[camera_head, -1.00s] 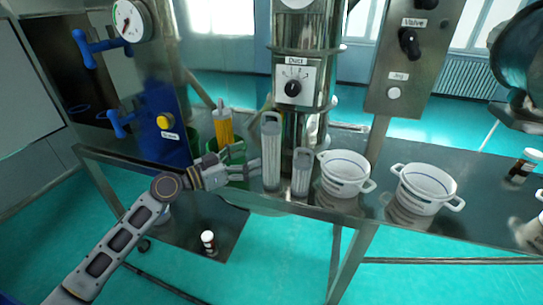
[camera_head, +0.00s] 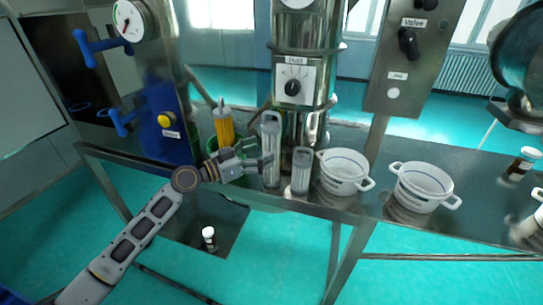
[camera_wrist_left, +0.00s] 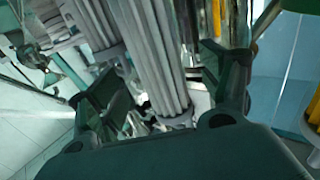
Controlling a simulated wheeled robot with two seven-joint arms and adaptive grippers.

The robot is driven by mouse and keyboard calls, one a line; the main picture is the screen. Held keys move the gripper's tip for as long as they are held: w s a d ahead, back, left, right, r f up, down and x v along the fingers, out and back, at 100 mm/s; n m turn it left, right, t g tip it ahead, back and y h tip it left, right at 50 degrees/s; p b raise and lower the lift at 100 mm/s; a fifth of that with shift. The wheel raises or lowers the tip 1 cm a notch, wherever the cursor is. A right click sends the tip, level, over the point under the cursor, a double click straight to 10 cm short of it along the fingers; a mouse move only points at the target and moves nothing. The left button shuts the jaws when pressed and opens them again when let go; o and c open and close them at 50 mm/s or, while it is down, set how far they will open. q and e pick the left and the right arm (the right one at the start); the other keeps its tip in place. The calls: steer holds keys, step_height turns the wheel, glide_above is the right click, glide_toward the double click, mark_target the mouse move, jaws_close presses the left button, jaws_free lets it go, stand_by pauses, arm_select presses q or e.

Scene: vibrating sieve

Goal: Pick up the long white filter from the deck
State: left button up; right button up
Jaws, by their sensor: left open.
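The long white filter (camera_head: 270,148), a tall ribbed cylinder with a loop handle on top, stands upright on the metal deck (camera_head: 380,150) in front of the steel column. My left gripper (camera_head: 257,154) is open, with its fingers at the filter's left side in the head view. In the left wrist view the ribbed filter (camera_wrist_left: 155,55) runs between the two spread fingers of the gripper (camera_wrist_left: 165,90). I cannot tell whether either finger touches it. My right gripper is not in view.
A shorter white filter (camera_head: 302,172) stands close on the right. Two white two-handled sieves (camera_head: 344,172) (camera_head: 423,187) sit farther right. A yellow filter (camera_head: 224,127) and a green container (camera_head: 211,145) are behind my left gripper. The deck's front edge is near.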

mark_target(263, 150)
arm_select(q)
steer(key=shift+w+d+r+p, duration=0.15)
steer(key=shift+w+d+p, duration=0.25)
steer(key=shift+d, duration=0.15)
steer(key=shift+w+d+p, duration=0.35)
steer(key=shift+d, duration=0.3)
steer(key=shift+w+d, duration=0.4)
steer(key=shift+d, duration=0.15)
steer(key=shift+w+d, duration=0.1)
steer(key=shift+d, duration=0.05)
steer(key=c, duration=1.2)
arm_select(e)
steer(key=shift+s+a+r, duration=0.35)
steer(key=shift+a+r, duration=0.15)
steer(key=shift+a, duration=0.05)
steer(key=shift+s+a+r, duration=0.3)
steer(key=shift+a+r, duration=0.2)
